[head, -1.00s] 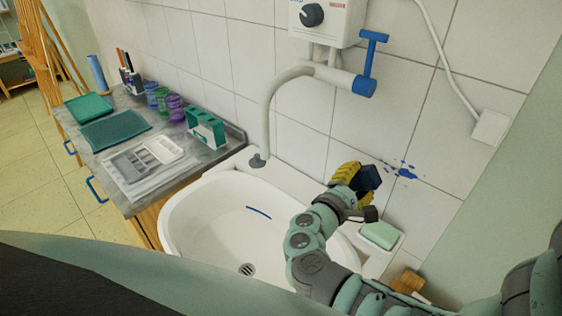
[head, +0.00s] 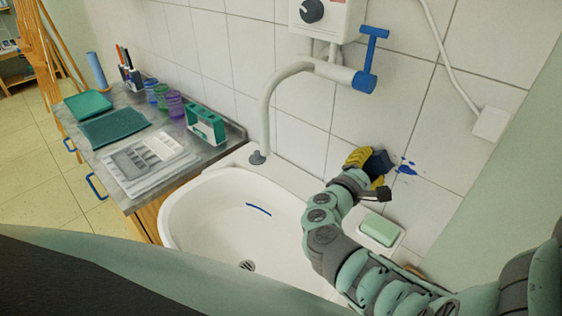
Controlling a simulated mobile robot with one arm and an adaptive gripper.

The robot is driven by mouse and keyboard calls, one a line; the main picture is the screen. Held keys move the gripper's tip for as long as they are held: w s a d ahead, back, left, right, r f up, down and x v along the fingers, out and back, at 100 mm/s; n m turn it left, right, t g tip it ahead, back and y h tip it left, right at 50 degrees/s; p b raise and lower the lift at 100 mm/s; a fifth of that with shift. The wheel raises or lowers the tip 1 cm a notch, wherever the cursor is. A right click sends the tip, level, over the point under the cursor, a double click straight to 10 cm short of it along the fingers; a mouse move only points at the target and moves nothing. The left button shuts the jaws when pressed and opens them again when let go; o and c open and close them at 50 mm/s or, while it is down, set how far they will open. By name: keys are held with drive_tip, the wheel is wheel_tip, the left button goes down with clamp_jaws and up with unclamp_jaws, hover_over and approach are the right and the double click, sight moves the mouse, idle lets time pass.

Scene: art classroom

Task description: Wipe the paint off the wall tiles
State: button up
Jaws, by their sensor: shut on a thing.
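Blue paint (head: 406,168) is spattered on the white wall tiles (head: 408,118), to the right of the tap and above the soap. My gripper (head: 372,171), with yellow fingers, is shut on a dark blue block (head: 378,162), which looks like a sponge. The block is just left of the visible paint, at or very near the tiles; I cannot tell whether it touches them. It may hide some of the paint's left part.
A white sink (head: 205,207) with a blue streak inside lies below. A pale curved tap (head: 268,110) with a blue lever is to the left. Green soap (head: 379,229) sits below my gripper. A white cable (head: 441,55) runs down to a wall box.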

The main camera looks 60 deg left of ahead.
drive_tip(key=shift+b+x, duration=0.4)
drive_tip(key=shift+x, duration=0.55)
drive_tip(key=shift+d, duration=0.15)
idle(0.3)
